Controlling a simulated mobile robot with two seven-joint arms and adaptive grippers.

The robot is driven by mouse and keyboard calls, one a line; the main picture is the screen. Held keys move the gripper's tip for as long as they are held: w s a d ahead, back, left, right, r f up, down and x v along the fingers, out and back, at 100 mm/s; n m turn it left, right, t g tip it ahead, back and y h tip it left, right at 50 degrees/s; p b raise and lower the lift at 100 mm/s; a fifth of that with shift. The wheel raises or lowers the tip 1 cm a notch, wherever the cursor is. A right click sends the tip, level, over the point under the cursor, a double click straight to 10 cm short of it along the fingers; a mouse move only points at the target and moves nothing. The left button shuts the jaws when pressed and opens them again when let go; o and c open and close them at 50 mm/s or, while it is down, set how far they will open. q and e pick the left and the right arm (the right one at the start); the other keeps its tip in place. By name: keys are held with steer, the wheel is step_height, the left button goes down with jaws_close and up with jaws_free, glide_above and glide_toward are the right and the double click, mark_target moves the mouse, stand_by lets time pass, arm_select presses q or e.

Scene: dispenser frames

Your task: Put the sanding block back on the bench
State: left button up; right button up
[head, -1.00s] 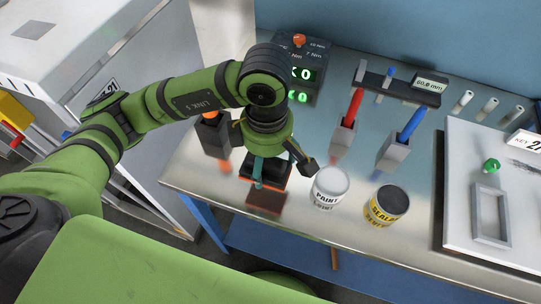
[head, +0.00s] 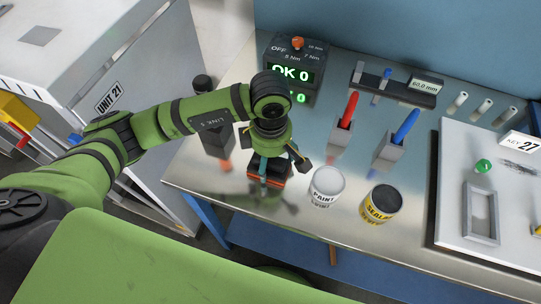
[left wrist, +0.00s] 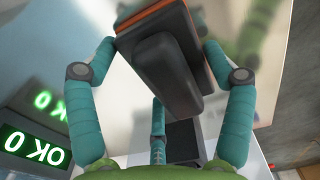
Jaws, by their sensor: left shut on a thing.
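The sanding block (head: 268,181), black with an orange-red layer, is between the fingers of my left gripper (head: 270,165) at the left part of the shiny metal bench (head: 292,213). In the left wrist view, the teal fingers of my left gripper (left wrist: 160,75) are shut on the block (left wrist: 165,62) from both sides, with its black grip toward the camera. Its underside is hidden, and I cannot tell whether it touches the bench. My right gripper is not in view.
A white paint can (head: 326,187) stands close right of the block, with a sealant can (head: 381,204) beyond. A black holder (head: 218,140) stands behind left. A torque tester (head: 297,68) showing OK is behind. Holders with a red (head: 349,109) and a blue handle (head: 405,125) stand behind right.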

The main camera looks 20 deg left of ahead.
arm_select(q)
steer(key=o, duration=1)
steer(key=shift+r+p, duration=0.2)
steer(key=shift+p, duration=0.15)
steer(key=shift+r+b, duration=0.3)
steer(key=shift+b, duration=0.1)
step_height(320, 180, up, 10)
steer(key=shift+f+b, duration=0.1)
steer(key=shift+b, duration=1.1)
steer(key=shift+r, duration=0.7)
